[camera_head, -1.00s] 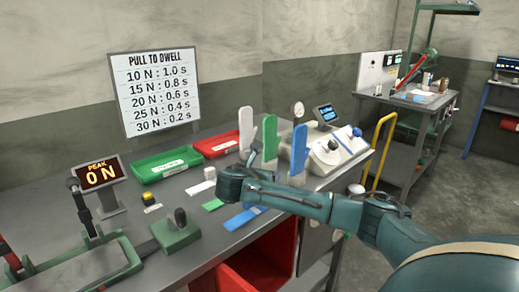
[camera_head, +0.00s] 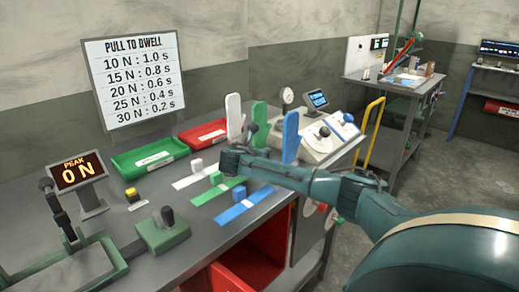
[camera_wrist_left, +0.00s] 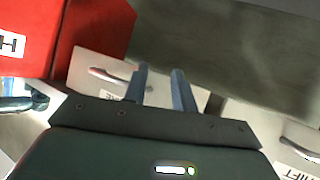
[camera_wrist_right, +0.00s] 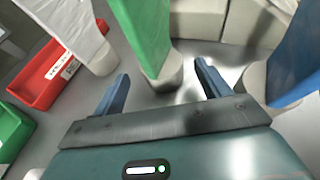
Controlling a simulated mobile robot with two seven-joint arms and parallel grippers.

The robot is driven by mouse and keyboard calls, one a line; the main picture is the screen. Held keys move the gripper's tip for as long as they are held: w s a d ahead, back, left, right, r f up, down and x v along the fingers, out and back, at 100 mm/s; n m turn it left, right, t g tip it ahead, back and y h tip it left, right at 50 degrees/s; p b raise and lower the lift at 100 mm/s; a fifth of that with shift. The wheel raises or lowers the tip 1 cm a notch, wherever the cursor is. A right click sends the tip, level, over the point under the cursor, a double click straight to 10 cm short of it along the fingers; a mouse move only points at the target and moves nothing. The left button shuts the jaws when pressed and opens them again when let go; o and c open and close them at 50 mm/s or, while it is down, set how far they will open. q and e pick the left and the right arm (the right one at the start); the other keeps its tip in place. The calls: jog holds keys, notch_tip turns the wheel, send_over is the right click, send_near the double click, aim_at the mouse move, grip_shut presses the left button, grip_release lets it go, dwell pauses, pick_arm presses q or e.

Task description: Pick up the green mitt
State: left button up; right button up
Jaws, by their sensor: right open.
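The green mitt (camera_head: 260,117) stands upright on the bench in the head view, between a white mitt (camera_head: 234,118) and a blue mitt (camera_head: 291,136). Its lower part is hidden by my right gripper and arm. My right gripper (camera_head: 252,132) is in front of it. In the right wrist view the green mitt (camera_wrist_right: 146,35) stands on a pale round base just beyond the fingers, between the lines of the two open fingertips (camera_wrist_right: 161,76). Nothing is held. My left gripper (camera_wrist_left: 160,72) shows only in its wrist view, with a narrow empty gap between its fingers.
Green (camera_head: 150,160) and red (camera_head: 203,134) trays lie behind the coloured strips on the bench. White and blue mitts stand close on either side. A machine with gauge and screen (camera_head: 318,102) is at right. In the left wrist view a red bin (camera_wrist_left: 95,30) is near.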

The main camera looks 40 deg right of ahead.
jog(key=x, duration=0.4)
jog(key=shift+d, duration=0.1)
jog(key=shift+s, duration=0.1)
jog(key=c, duration=1.1)
